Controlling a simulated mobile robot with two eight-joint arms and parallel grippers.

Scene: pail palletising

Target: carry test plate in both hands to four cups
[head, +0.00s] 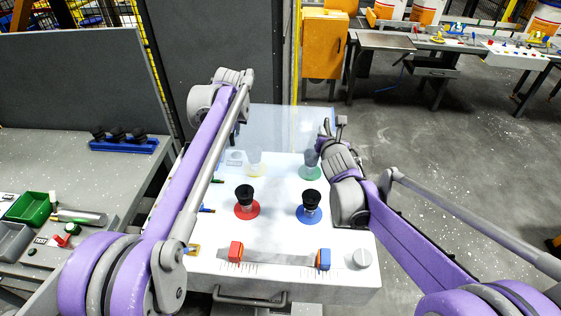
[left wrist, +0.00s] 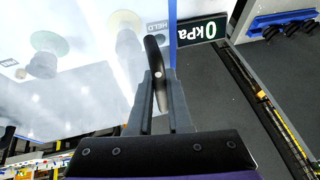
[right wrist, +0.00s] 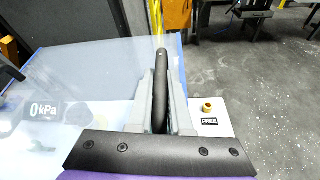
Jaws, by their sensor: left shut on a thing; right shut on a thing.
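The test plate (head: 275,125) is a clear, pale sheet at the far end of the white bench. It also shows in the left wrist view (left wrist: 85,85) and the right wrist view (right wrist: 110,72). My left gripper (left wrist: 157,95) is shut on a dark handle at one side. My right gripper (right wrist: 161,95) is shut on a dark handle at the other. Two black cups stand uncovered on a red disc (head: 245,197) and a blue disc (head: 311,203). The cups at the yellow disc (head: 256,172) and green disc (head: 310,172) look hazy behind the plate. The plate's exact height is unclear.
The white bench (head: 210,265) has a red block (head: 235,251), a blue block (head: 323,259) and a knob (head: 361,259) at the front. A side table on the left holds a blue rack (head: 124,146) and a green bin (head: 28,207). Grey floor is open on the right.

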